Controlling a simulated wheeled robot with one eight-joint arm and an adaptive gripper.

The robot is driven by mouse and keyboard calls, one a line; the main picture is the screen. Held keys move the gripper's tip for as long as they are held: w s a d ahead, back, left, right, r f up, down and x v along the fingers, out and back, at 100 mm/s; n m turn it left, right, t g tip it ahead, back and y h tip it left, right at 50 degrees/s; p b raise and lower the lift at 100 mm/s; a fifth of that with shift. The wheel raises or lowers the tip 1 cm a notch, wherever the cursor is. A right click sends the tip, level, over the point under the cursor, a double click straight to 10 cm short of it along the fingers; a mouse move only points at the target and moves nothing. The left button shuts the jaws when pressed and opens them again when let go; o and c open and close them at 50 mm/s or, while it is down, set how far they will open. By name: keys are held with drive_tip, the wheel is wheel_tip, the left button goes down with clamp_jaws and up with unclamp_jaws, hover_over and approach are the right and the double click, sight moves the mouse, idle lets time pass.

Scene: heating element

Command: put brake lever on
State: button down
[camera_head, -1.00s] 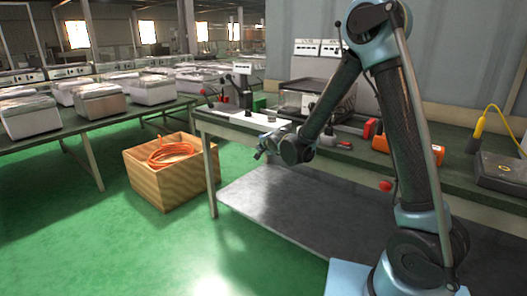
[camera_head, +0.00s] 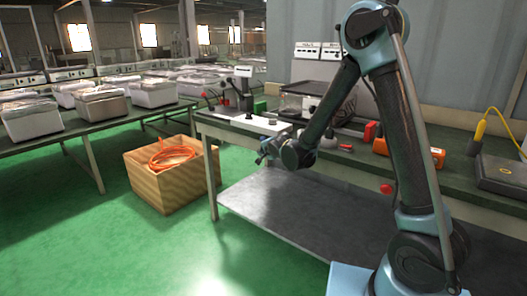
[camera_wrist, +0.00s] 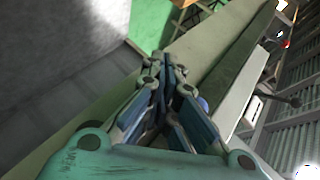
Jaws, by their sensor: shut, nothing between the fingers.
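A press-like device (camera_head: 243,82) with a grey head stands at the left end of the green workbench, on a white base plate (camera_head: 240,121). Dark levers and red knobs (camera_head: 203,96) show at its left side. I cannot tell which of these is the brake lever. My gripper (camera_head: 262,157) is in front of the bench's front edge, below and in front of the white plate, apart from the device. In the wrist view my gripper (camera_wrist: 162,68) has its fingers together with nothing between them. A dark lever with a ball end (camera_wrist: 294,102) shows at the right there.
A wooden crate (camera_head: 172,190) with an orange hose (camera_head: 173,155) stands on the floor left of the bench. An orange tool (camera_head: 408,152) and a grey box with a yellow-handled cable (camera_head: 503,172) are at the bench's right. A grey lower shelf (camera_head: 290,205) is bare. Green floor is free at left.

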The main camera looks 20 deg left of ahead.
drive_tip(key=s+d+f, duration=0.5)
drive_tip(key=s+d, duration=0.1)
drive_tip(key=s, duration=0.1)
drive_tip(key=shift+s+d, duration=0.2)
drive_tip(key=shift+s, duration=0.2)
